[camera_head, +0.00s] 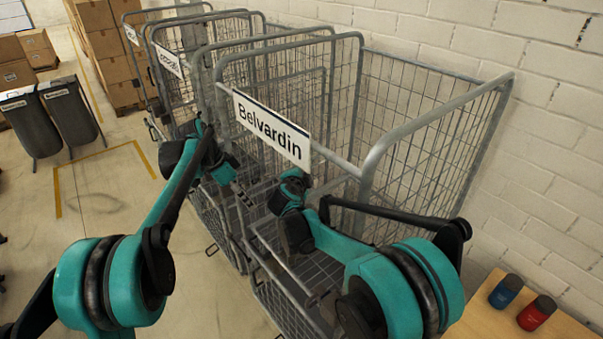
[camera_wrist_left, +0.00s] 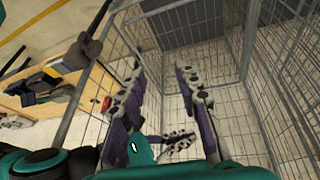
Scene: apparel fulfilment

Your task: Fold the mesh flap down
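The wire-mesh cage cart with the white "Belvardin" sign (camera_head: 271,131) stands in front of me. Mesh panels (camera_head: 284,303) show low on its near side, partly behind my arms; I cannot tell for sure which is the flap or its exact angle. My left gripper (camera_head: 243,196) reaches down by the cart's front left, below the sign.
More cage carts (camera_head: 172,62) stand in a row behind, along the white brick wall (camera_head: 540,110). A wooden table (camera_head: 486,318) with a blue cup (camera_head: 506,291) and a red cup (camera_head: 537,312) is at lower right. Grey bins (camera_head: 72,112) and boxes (camera_head: 105,43) stand left. Floor between is clear.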

